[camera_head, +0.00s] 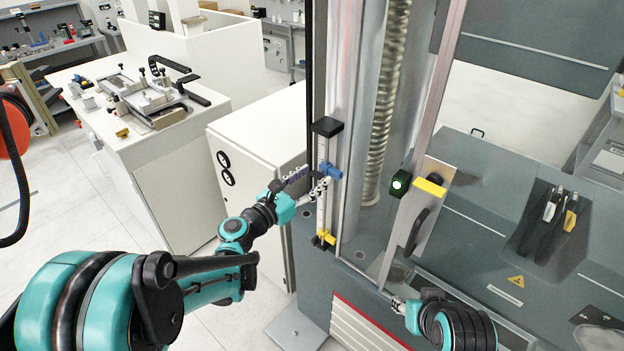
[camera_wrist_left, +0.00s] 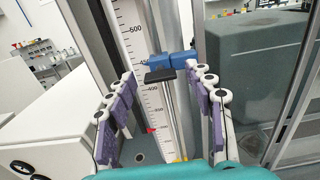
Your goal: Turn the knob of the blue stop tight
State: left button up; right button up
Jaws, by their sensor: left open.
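The blue stop (camera_head: 329,171) sits partway up a white vertical scale (camera_head: 322,210) on the front left of the testing machine. In the left wrist view the blue stop (camera_wrist_left: 172,64) has a flat black piece (camera_wrist_left: 160,77) at its front. I cannot clearly tell its knob from its body. My left gripper (camera_head: 308,184) is beside the stop at about its height. In the left wrist view its purple-padded fingers (camera_wrist_left: 165,98) are spread apart, with the scale and stop showing between them and nothing gripped. My right gripper (camera_head: 398,304) shows small at the bottom; its fingers are unclear.
A yellow stop (camera_head: 324,239) sits low on the same scale, and a black cap (camera_head: 327,127) tops it. A metal column and a ribbed screw (camera_head: 386,105) stand just right. A white cabinet (camera_head: 262,150) stands close on the left.

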pick_arm(q)
jog(key=shift+w+d, duration=0.1)
jog(key=c, duration=1.2)
jog(key=shift+o, duration=0.2)
jog(key=shift+m, duration=0.4)
jog(key=m+b, duration=0.1)
jog(key=m, duration=0.2)
jog(key=shift+m, duration=0.4)
jog(key=m, duration=0.4)
jog(key=shift+m+b, duration=0.3)
jog(key=shift+b, duration=0.05)
jog(key=m, duration=0.4)
jog(key=m+b, duration=0.1)
jog(key=m, duration=0.3)
jog(key=shift+m, duration=0.3)
